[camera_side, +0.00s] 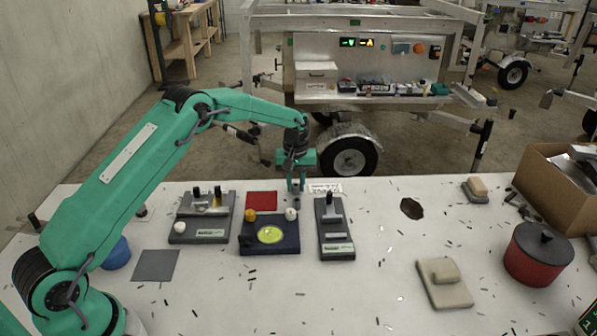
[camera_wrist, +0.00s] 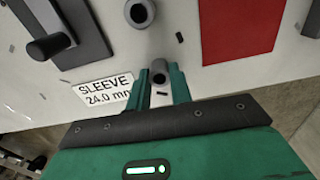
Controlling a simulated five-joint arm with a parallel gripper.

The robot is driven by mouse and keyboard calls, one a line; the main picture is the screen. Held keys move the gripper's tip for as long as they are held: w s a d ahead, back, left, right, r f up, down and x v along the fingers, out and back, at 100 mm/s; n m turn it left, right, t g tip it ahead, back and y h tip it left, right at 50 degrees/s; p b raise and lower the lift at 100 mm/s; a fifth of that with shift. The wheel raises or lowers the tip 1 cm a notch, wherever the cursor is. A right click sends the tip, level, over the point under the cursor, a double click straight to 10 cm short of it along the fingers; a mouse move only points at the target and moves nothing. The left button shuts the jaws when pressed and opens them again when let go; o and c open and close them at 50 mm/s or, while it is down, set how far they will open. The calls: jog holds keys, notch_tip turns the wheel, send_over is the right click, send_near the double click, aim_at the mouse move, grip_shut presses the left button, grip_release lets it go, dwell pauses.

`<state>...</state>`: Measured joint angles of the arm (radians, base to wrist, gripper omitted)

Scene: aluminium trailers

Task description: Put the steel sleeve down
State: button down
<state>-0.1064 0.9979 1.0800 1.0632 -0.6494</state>
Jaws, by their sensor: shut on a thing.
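My gripper (camera_side: 297,188) is over the far edge of the white table, fingers pointing down. In the wrist view its green fingers (camera_wrist: 160,82) are shut on the grey steel sleeve (camera_wrist: 159,72), a short hollow cylinder seen from its open end. In the side view the sleeve is small and mostly hidden at the fingertips. I cannot tell whether its bottom touches the table. A white label (camera_wrist: 104,90) reading "SLEEVE 24.0 mm" lies beside it; the label also shows in the side view (camera_side: 325,188).
A red square (camera_side: 262,200) lies left of my gripper. A dark block with a yellow-green disc (camera_side: 270,235) and a grey block with a black peg (camera_side: 335,240) stand nearer. Another fixture (camera_side: 200,230) is at left. A red pot (camera_side: 538,262) stands right; dark scraps litter the table.

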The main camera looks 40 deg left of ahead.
aim_at(296, 184)
jog(key=c, duration=1.3)
grip_release()
jog(key=shift+f, duration=0.1)
jog(key=shift+o, duration=0.2)
notch_tip(296, 184, up, 12)
jog(key=shift+r, duration=0.2)
